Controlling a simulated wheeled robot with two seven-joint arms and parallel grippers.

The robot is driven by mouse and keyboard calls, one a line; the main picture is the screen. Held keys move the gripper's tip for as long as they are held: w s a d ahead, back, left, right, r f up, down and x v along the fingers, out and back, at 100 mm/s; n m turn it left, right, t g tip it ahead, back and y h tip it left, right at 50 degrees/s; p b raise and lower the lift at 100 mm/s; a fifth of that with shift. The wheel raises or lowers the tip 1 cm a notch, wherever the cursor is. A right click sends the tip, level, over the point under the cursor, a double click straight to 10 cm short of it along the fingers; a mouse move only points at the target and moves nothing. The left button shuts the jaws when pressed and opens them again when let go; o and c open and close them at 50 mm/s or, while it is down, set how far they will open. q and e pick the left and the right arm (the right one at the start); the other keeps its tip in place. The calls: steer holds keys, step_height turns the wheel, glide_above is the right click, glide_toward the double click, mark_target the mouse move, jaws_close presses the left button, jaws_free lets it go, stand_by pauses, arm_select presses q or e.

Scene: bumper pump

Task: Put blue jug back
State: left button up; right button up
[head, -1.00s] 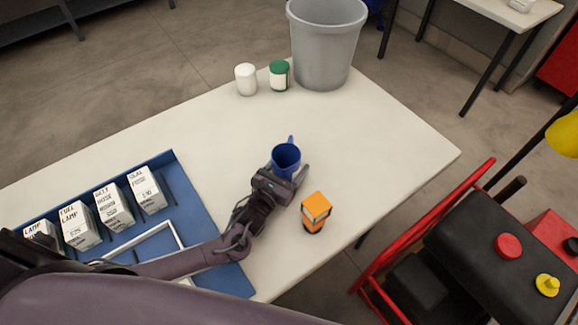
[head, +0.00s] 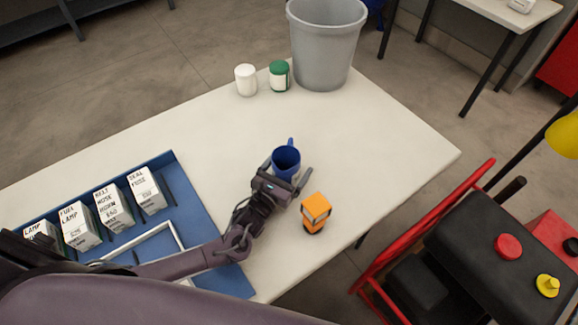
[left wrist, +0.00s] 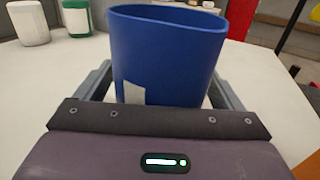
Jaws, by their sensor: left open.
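The blue jug (head: 286,160) stands upright on the white table, with its handle pointing away from me in the head view. My left gripper (head: 288,178) is open, with one finger on each side of the jug. In the left wrist view the jug (left wrist: 166,55) fills the space between the open fingers (left wrist: 165,92), and a small pale patch shows low on its side. I cannot tell whether either finger touches it. My right gripper is not in view.
An orange box-shaped item (head: 316,212) stands close to the right of my left gripper. A grey bin (head: 325,45), a white jar (head: 246,80) and a green-lidded jar (head: 279,75) stand at the back. A blue tray (head: 205,215) with several labelled boxes lies left.

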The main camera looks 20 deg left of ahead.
arm_select(q)
steer(key=p+v, duration=0.3)
steer(key=v, duration=0.3)
steer(key=shift+s+a, duration=0.1)
steer(key=shift+s, duration=0.6)
